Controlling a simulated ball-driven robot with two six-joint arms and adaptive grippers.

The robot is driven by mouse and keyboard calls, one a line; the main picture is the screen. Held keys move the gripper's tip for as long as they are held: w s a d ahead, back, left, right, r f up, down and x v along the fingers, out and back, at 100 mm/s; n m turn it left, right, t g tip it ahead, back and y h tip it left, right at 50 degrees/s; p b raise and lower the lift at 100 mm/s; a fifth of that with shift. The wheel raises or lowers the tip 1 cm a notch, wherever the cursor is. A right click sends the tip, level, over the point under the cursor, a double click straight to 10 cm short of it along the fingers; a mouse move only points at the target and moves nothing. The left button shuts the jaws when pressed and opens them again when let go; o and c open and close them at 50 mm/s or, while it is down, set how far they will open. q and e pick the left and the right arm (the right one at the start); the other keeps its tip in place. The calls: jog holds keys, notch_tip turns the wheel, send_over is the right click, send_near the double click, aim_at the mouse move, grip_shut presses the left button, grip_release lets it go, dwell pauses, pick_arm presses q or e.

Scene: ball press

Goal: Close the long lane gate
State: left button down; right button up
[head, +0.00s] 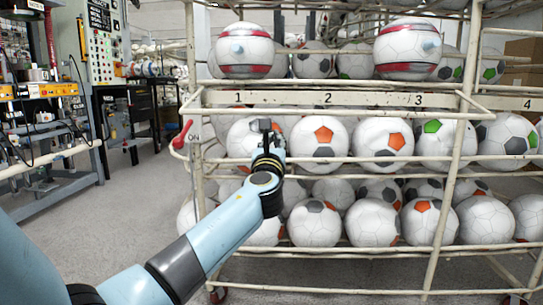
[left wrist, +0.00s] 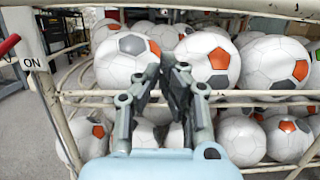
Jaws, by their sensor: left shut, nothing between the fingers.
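The white tubular ball rack (head: 455,185) fills the middle and right of the head view, with lanes numbered 1 to 4 on its front rail (head: 370,99). Long white bars run across its front; I cannot tell for sure which one is the long lane gate. A red-handled lever (head: 181,134) stands at the rack's left front beside an "ON" label; its red end also shows in the left wrist view (left wrist: 8,44). My left gripper (head: 265,126) is shut and empty in front of the balls below lane 1. In the left wrist view its fingertips (left wrist: 171,62) appear before two balls.
Several soccer balls with orange, green or grey patches fill the rack's tiers, such as one orange-patched ball (head: 320,140). Two red-striped balls (head: 244,50) sit on top. A workbench (head: 40,130) and a control panel (head: 103,45) stand left. Grey floor (head: 110,215) is clear between.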

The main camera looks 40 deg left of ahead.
pick_arm(q)
jog(key=r, duration=0.1)
jog(key=s+r, duration=0.1)
jog(key=r+p, duration=0.1)
jog(key=shift+s+d+r, duration=0.15)
jog(key=shift+d+r, duration=0.1)
jog(key=shift+d, duration=0.1)
pick_arm(e)
jog(key=shift+s+d+f, duration=0.2)
jog(key=shift+s+f, duration=0.25)
pick_arm(q)
jog(key=shift+r, duration=0.1)
pick_arm(e)
jog(key=shift+r, duration=0.15)
